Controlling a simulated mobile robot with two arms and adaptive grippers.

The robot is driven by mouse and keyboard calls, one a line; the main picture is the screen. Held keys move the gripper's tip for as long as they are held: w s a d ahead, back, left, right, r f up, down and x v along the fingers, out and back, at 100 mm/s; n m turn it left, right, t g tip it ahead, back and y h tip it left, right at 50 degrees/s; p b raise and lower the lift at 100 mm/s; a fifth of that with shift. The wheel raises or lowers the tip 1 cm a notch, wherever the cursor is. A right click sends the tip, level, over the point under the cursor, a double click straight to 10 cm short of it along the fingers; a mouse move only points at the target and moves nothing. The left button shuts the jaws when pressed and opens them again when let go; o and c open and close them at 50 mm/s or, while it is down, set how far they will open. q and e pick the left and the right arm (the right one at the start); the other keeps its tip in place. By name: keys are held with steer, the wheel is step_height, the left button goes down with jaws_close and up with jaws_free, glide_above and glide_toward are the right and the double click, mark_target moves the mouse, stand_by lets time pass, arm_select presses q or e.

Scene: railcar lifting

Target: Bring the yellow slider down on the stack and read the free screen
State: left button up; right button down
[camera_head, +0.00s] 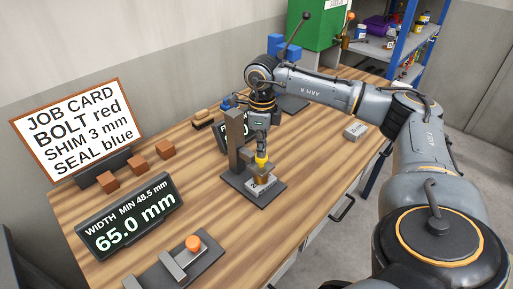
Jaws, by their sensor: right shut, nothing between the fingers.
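The yellow slider (262,161) is on the upright gauge stand (236,140) in the middle of the bench. The stack (262,184), a brownish piece on a grey block, is under it on the stand's dark base. From here I cannot tell whether slider and stack touch. My right gripper (262,150) points down just above the slider, shut and empty. A dark screen (224,131) behind the stand is mostly hidden by the post and my arm, so its reading is not legible. My left gripper is not in view.
A front screen (130,216) reads WIDTH MIN 48.5 mm, 65.0 mm. The job card (78,127) reads BOLT red, SHIM 3 mm, SEAL blue. A gauge with an orange knob (193,243) is near the front. A grey block (355,131) lies right.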

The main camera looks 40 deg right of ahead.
step_height(320, 180, up, 10)
steer(key=p, duration=0.6)
stand_by(0.4)
steer(key=shift+f, duration=0.1)
stand_by(0.4)
